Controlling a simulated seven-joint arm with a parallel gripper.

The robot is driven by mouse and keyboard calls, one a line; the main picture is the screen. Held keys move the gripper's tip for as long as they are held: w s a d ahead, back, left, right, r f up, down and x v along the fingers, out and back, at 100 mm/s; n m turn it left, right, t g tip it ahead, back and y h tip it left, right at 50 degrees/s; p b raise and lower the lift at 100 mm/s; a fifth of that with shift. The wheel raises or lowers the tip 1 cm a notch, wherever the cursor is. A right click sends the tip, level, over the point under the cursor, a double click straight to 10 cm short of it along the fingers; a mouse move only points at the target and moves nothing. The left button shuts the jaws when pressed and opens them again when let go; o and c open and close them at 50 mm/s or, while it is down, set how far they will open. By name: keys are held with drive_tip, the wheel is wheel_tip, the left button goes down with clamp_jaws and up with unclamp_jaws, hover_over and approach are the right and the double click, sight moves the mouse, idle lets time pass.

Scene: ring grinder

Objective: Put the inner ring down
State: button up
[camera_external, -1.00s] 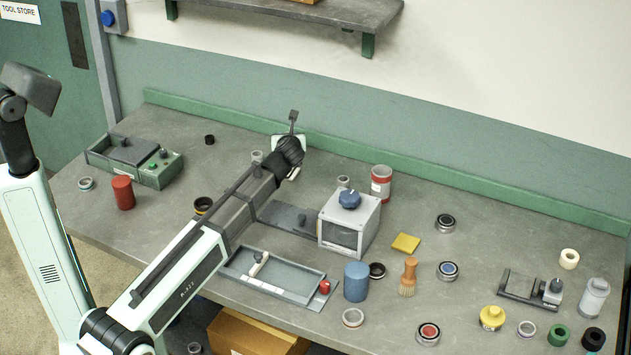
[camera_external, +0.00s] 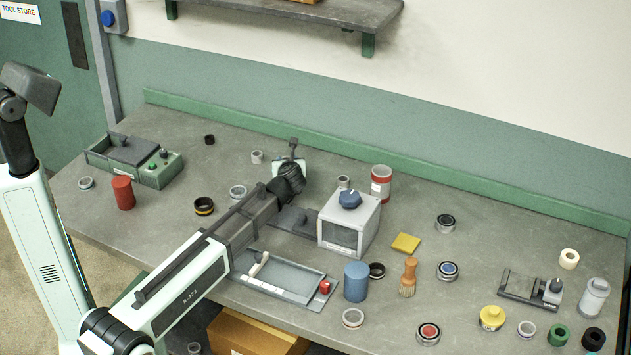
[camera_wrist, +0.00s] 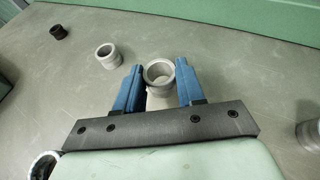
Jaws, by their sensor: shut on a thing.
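The inner ring (camera_wrist: 158,74) is a small pale metal ring between the two blue fingers of my gripper (camera_wrist: 160,82) in the wrist view. My gripper is shut on it, and the ring's opening faces up toward the camera. In the external view my gripper's wrist (camera_external: 289,168) is over the bench left of the grey box machine; the fingertips and held ring are hidden there. Whether the ring's underside touches the bench cannot be told.
A similar loose ring (camera_wrist: 108,56) stands left of the held one, also seen in the external view (camera_external: 257,157). A small black ring (camera_wrist: 59,32) lies beyond it. Another ring (camera_external: 238,192) is near my forearm. The grey box machine (camera_external: 348,222) stands to the right.

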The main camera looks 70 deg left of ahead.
drive_tip(key=shift+f, duration=0.65)
drive_tip(key=shift+f, duration=0.15)
drive_tip(key=o, duration=1.1)
drive_tip(key=shift+d+r, duration=0.15)
drive_tip(key=shift+r, duration=0.05)
drive_tip(key=v, duration=1.1)
drive_tip(key=shift+d+r, duration=0.15)
drive_tip(key=shift+d, duration=0.2)
